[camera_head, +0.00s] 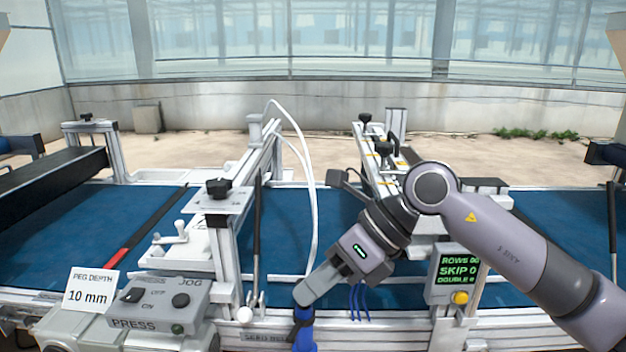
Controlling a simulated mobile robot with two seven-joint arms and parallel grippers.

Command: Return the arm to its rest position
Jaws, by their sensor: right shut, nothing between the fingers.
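My right arm (520,245) comes in from the right edge and bends at its grey joint over the machine's front. My right gripper (303,296) points down and left, its fingers shut and empty. The fingertips are just above a blue upright part (304,332) at the front rail in the picture; whether they touch it I cannot tell. My left gripper is not in view.
A blue conveyor belt (275,245) runs across under metal frames. A grey press box (165,305) with a "10 mm" card (90,290) is at front left. A counter display (458,268) with a yellow button is by my arm. White tubing (309,190) arches at the centre.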

